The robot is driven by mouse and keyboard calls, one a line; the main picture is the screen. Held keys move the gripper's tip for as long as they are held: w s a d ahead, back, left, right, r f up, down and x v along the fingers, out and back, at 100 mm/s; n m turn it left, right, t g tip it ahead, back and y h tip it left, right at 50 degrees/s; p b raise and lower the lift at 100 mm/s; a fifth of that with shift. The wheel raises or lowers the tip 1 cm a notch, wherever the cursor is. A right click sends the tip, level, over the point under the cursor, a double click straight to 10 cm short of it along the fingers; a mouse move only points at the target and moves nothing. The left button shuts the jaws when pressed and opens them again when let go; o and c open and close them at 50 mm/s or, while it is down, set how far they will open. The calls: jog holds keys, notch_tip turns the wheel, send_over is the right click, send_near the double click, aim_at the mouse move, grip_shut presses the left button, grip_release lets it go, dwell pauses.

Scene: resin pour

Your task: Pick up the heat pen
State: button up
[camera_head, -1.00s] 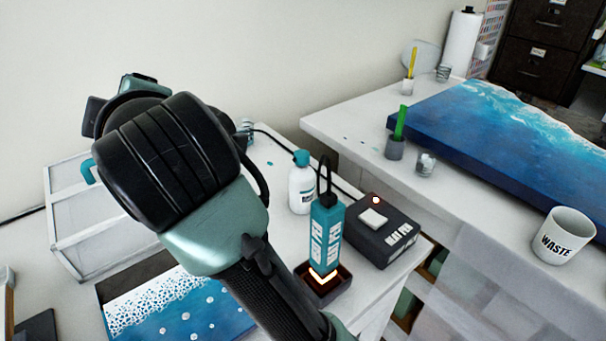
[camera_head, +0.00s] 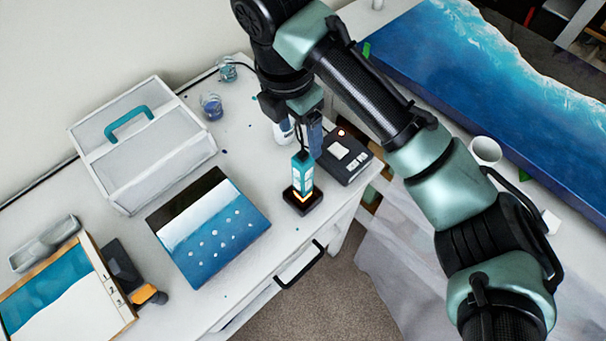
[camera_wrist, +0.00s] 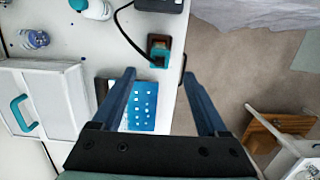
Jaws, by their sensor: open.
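The teal heat pen (camera_head: 302,168) stands upright in a small dark holder (camera_head: 304,206), with an orange glow at its lower end. In the wrist view, the heat pen (camera_wrist: 158,58) shows from above, just beyond the fingertips and between their lines. My gripper (camera_head: 294,128) is open and empty, above and behind the pen in the head view. Both fingers of my gripper (camera_wrist: 160,76) show apart in the wrist view. A dark cord runs from the pen's top; part of it is hidden by the gripper.
A black control box (camera_head: 345,158) with a small red light stands right of the pen. A white bottle (camera_head: 281,134) is partly hidden behind my gripper. A blue-and-white panel (camera_head: 208,228) lies left, near a white case (camera_head: 140,145). The table's front edge is close to the holder.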

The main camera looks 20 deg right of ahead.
aim_at(302, 153)
jog(key=f, duration=0.6)
jog(key=shift+w+d+f, duration=0.15)
jog(key=shift+d+f, duration=0.2)
jog(key=shift+f, duration=0.05)
jog(key=shift+d+f+p, duration=0.15)
jog(key=shift+f+p, duration=0.25)
jog(key=shift+f, duration=1.05)
jog(key=shift+d+f+p, duration=0.1)
jog(key=shift+f+p, duration=0.3)
jog(key=shift+f, duration=1)
jog(key=shift+r, duration=0.1)
grip_shut()
